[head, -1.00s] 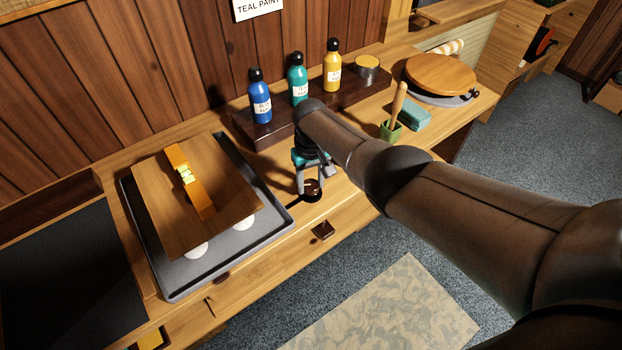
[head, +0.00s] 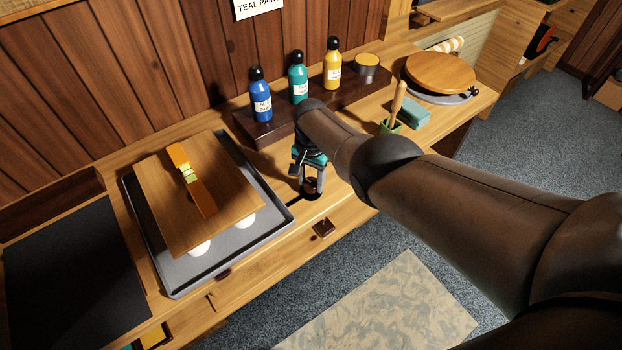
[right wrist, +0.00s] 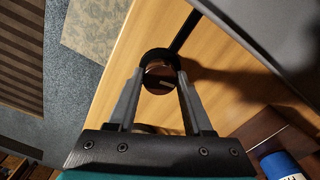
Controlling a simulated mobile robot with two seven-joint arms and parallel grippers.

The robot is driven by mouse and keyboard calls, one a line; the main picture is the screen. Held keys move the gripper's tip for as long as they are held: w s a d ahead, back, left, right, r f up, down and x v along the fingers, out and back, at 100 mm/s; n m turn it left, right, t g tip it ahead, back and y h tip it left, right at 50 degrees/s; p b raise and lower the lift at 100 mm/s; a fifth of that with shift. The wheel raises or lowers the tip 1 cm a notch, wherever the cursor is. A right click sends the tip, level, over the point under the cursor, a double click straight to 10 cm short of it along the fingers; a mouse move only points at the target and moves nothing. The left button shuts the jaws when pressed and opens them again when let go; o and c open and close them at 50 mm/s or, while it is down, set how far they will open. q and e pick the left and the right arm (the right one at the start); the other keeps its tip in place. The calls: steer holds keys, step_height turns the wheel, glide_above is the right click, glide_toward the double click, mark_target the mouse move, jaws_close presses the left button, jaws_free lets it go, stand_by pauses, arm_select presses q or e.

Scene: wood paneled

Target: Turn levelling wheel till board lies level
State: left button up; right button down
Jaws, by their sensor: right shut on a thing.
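The levelling wheel (right wrist: 160,68) is a small dark round knob on the bench, to the right of the tray. My right gripper (right wrist: 160,82) points down at it, its two fingers closed on opposite sides of its rim. In the head view the gripper (head: 312,184) partly hides the wheel. The wooden board (head: 158,205) rests on white round supports over a grey tray (head: 188,287). An orange-brown spirit level (head: 203,200) with a pale green vial lies across it; its bubble is too small to read. Any remaining tilt is hard to judge. My left gripper is out of view.
Blue (head: 260,100), teal (head: 298,85) and yellow (head: 332,70) paint bottles stand on a dark shelf block behind my right gripper. A black mat (head: 70,270) lies left.

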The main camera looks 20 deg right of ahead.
mark_target(311, 182)
steer(key=shift+w+r+m, duration=0.1)
steer(key=shift+r+m, duration=0.05)
steer(key=shift+m, duration=0.55)
steer(key=c, duration=0.7)
jaws_free()
steer(key=o, duration=0.4)
steer(key=shift+r+p, duration=0.55)
step_height(311, 182, up, 14)
steer(key=p, duration=0.7)
steer(key=shift+p, duration=0.3)
